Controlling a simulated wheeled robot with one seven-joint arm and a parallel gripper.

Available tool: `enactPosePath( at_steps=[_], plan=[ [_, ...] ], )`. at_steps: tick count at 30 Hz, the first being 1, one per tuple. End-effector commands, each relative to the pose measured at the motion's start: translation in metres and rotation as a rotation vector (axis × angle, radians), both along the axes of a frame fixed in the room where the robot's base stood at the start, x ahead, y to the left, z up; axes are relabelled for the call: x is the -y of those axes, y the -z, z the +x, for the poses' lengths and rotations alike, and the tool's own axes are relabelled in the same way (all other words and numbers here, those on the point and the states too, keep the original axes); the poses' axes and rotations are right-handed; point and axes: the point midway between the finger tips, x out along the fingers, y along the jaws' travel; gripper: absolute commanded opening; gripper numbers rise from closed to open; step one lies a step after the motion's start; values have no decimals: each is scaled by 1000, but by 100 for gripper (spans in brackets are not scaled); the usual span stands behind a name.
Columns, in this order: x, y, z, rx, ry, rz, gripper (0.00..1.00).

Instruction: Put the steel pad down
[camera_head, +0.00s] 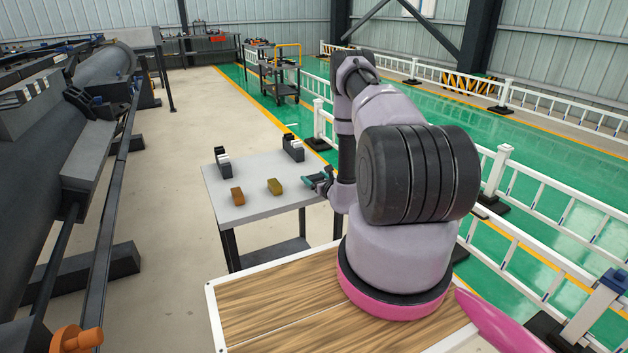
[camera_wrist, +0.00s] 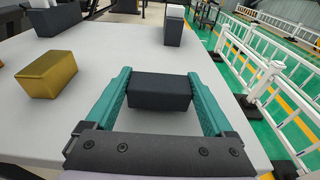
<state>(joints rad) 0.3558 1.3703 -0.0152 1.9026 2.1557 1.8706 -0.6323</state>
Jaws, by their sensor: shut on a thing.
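The steel pad is a dark grey block (camera_wrist: 160,90) between the two teal fingers of my gripper (camera_wrist: 160,92) in the wrist view. Both fingers touch its sides, so my gripper is shut on it. In the head view my gripper (camera_head: 318,181) is at the right edge of the light grey table (camera_head: 252,211), and the pad is hard to make out there. The pad is low over the tabletop; I cannot tell whether its underside touches.
A gold block (camera_wrist: 48,75) lies to the left of my gripper, with an orange-brown block (camera_head: 237,196) further left. Two dark holders with white parts stand at the back left (camera_head: 222,163) and back right (camera_head: 293,148). White railings (camera_head: 497,180) run to the right.

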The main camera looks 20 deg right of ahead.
Motion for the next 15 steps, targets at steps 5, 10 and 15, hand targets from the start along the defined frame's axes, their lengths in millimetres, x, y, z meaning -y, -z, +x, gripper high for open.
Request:
enactPosePath(
  at_steps=[5, 10, 15],
  plan=[
    [0, 5, 1, 2, 0, -1, 21],
    [0, 6, 1, 2, 0, 0, 21],
    [0, 8, 0, 1, 0, 0, 100]
  ],
)
